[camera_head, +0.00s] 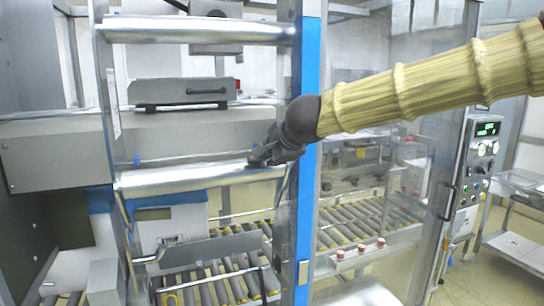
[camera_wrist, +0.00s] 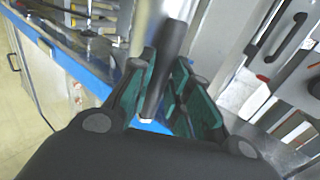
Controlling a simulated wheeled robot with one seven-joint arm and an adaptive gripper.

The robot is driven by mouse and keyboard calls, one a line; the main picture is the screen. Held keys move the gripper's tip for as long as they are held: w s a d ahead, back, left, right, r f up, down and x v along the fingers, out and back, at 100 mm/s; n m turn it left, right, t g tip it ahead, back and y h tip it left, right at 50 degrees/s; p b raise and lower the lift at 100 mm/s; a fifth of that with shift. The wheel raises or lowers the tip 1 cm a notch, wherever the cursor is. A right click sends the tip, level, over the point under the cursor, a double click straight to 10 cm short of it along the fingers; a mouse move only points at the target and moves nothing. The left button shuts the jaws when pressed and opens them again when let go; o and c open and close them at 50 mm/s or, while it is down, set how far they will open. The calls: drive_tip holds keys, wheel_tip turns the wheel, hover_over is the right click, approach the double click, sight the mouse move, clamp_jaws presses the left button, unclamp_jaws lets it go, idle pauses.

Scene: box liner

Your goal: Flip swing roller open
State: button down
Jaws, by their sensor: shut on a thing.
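A silver horizontal roller (camera_head: 200,178) spans the frame of the machine at mid height; I take it for the swing roller. A second silver roller (camera_head: 200,31) runs parallel above it. My gripper (camera_head: 262,157) is at the right end of the lower roller, beside the blue-edged post. In the wrist view, the green-padded fingers of my gripper (camera_wrist: 158,95) close around a dark grey bar (camera_wrist: 168,50), which appears to be part of this roller. The exact contact is partly hidden by the fingers.
A blue-edged upright post (camera_head: 306,130) and a clear door panel stand right of my gripper. A roller conveyor (camera_head: 215,285) lies below. A grey unit with a black handle (camera_head: 183,92) sits behind the rollers. A control panel (camera_head: 482,150) is at the right.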

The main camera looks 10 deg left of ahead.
drive_tip(key=c, duration=1.7)
unclamp_jaws()
drive_tip(key=shift+s+f, duration=0.2)
drive_tip(key=shift+f, duration=0.75)
drive_tip(key=o, duration=0.3)
drive_tip(key=shift+s+d+r, duration=0.1)
drive_tip(key=shift+s+d, duration=0.05)
drive_tip(key=shift+d, duration=0.05)
drive_tip(key=shift+o, duration=0.4)
drive_tip(key=shift+r, duration=0.15)
drive_tip(key=shift+r, duration=0.35)
drive_tip(key=v, duration=1.2)
drive_tip(key=shift+f, duration=0.15)
